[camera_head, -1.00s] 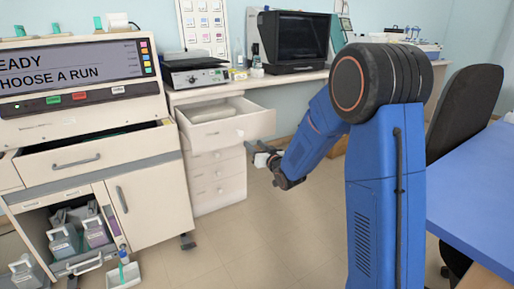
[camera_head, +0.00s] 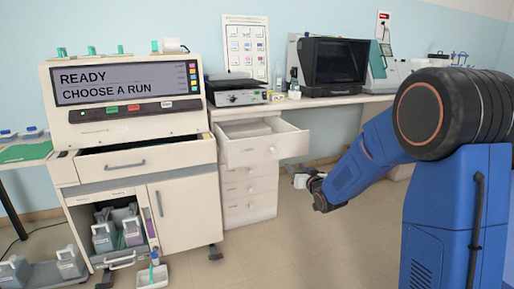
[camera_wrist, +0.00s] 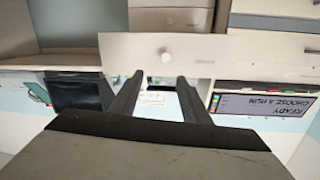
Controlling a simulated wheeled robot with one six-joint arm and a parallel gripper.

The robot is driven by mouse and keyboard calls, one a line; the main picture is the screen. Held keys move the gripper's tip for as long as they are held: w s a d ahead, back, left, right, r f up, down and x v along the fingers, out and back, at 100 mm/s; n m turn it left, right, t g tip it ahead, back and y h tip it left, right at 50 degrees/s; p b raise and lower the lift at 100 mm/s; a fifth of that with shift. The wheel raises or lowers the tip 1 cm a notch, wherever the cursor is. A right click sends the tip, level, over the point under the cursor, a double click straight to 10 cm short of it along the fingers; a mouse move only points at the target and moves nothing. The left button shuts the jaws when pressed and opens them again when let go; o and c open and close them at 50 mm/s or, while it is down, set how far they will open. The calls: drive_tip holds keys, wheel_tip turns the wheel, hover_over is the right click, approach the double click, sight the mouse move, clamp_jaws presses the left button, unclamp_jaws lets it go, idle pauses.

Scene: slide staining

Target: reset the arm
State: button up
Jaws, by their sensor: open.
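My gripper (camera_head: 302,180) is at the end of my blue arm, in front of the bench drawers in the head view. It is small there. In the wrist view, which is upside down, its two dark fingers (camera_wrist: 157,88) stand apart with nothing between them. My gripper is to the right of the pulled-out top drawer (camera_head: 264,150) and apart from it in the head view. The drawer's front also shows beyond the fingers in the wrist view (camera_wrist: 190,47).
The staining machine (camera_head: 135,112) stands at left, its screen reading READY, CHOOSE A RUN. Its drawer (camera_head: 125,163) is partly out and its lower cabinet is open, with bottles inside. A small white tray (camera_head: 152,277) is low in front. Floor between the drawers and my arm is clear.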

drive_tip(key=s+d+r+g+h, duration=0.1)
drive_tip(key=s+d+g, duration=0.15)
drive_tip(key=s, duration=0.95)
drive_tip(key=s+d+r+m+g+h, duration=0.1)
drive_tip(key=s+d+g+h, duration=0.15)
drive_tip(key=s, duration=0.95)
drive_tip(key=s+d+r+g+h, duration=0.1)
drive_tip(key=s+d+g, duration=0.15)
drive_tip(key=s, duration=0.85)
drive_tip(key=s+f+g, duration=0.1)
drive_tip(key=s+g, duration=0.1)
drive_tip(key=s, duration=0.7)
drive_tip(key=s+f+g, duration=0.2)
drive_tip(key=s, duration=0.7)
drive_tip(key=shift+a+f+y, duration=0.3)
drive_tip(key=shift+y, duration=0.05)
